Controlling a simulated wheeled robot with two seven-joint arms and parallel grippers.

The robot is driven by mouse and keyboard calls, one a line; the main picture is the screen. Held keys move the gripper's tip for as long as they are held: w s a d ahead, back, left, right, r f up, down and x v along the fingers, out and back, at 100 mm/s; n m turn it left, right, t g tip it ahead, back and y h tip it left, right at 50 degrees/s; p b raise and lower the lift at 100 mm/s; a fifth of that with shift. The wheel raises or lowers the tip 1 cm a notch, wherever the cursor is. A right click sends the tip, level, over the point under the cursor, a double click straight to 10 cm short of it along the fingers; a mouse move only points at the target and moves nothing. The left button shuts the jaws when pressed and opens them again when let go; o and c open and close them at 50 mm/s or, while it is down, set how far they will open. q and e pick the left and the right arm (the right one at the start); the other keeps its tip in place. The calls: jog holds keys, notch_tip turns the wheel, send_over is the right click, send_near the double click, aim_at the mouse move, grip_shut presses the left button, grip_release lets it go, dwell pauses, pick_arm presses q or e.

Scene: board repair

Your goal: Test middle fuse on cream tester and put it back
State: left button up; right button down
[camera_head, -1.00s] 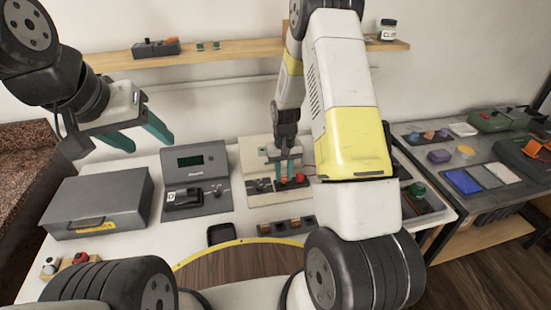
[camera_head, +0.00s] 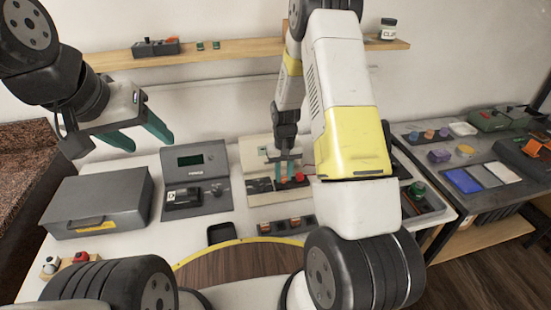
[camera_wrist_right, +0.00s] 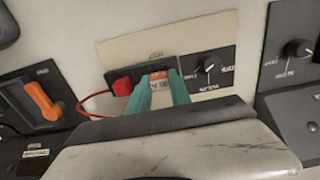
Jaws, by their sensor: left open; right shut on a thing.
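My right gripper (camera_head: 286,172) is down at the cream tester (camera_head: 256,154). In the right wrist view its teal fingertips (camera_wrist_right: 160,85) are shut on a fuse (camera_wrist_right: 157,77) with an orange end, at the tester's black strip. I cannot tell whether the fuse is fully seated. The tester's cream panel also shows in the wrist view (camera_wrist_right: 150,46), with a red button (camera_wrist_right: 122,87) left of the fuse and a dial (camera_wrist_right: 208,67) to its right. A dark fuse rack (camera_head: 279,228) holding orange-coloured fuses lies in front of the tester. My left gripper (camera_head: 148,140) is open and empty above the bench.
A grey device with a screen (camera_head: 190,161) stands left of the tester, and a grey case (camera_head: 98,202) stands further left. A small black tray (camera_head: 221,233) lies in front. A side table with coloured parts (camera_head: 463,181) is at right.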

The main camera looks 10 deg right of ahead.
jog(key=shift+f, duration=0.4)
dwell(0.3)
jog(key=c, duration=1.1)
grip_release()
jog(key=shift+o, duration=0.2)
jog(key=shift+o, duration=1.2)
jog(key=shift+r, duration=0.2)
jog(key=shift+r, duration=4.35)
